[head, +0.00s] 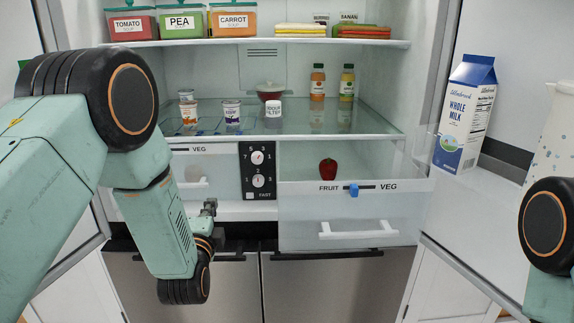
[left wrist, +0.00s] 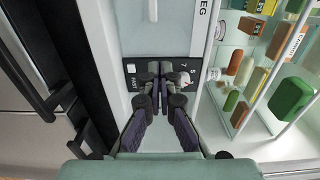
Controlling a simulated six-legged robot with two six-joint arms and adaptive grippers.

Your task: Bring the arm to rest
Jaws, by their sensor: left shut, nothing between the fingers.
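The right crisper drawer (head: 345,215) is pulled out, with a red pepper (head: 327,169) inside. A blue slider (head: 353,190) sits on its front. A milk carton (head: 466,113) stands in the open right door. Soup containers (head: 182,22) and bottles (head: 317,83) stand on the shelves.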

